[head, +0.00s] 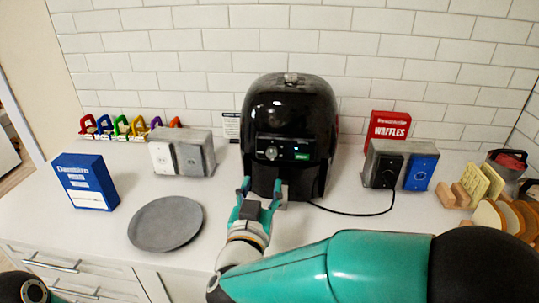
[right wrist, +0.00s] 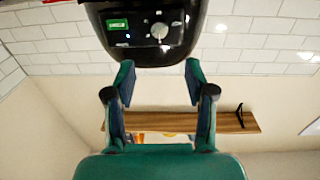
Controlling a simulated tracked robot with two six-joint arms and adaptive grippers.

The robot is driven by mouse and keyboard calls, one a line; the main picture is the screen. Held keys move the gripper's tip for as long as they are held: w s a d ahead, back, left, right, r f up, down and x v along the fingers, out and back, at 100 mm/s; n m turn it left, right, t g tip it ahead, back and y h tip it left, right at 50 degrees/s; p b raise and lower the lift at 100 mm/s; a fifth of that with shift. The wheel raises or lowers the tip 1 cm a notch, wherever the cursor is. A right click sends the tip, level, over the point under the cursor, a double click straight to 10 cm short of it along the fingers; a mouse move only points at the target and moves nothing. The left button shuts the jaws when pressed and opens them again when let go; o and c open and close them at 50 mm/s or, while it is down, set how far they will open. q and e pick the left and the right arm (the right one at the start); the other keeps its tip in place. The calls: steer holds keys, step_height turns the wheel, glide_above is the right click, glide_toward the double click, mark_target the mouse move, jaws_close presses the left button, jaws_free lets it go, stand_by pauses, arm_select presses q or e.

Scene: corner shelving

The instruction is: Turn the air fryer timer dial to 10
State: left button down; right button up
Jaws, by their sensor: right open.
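The black air fryer (head: 290,105) stands on the counter against the tiled wall. Its timer dial (head: 271,152) is a small grey knob on the front panel, left of a green display (head: 300,156). The dial's setting is too small to read. In the right wrist view, the dial (right wrist: 159,31) shows at the top beside the green display (right wrist: 117,24). My right gripper (head: 261,187) is open and empty in front of the fryer, below the dial. Its fingers (right wrist: 158,78) are apart and do not touch the dial. My left gripper is out of sight.
A grey switch box (head: 182,153) stands left of the fryer. A socket box (head: 386,167) with a plugged black cable (head: 350,213) and a red waffles box (head: 387,129) stand right.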

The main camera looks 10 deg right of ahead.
mark_target(271, 154)
steer(key=p+x, duration=0.2)
steer(key=x, duration=1)
steer(key=shift+s, duration=0.1)
jaws_close()
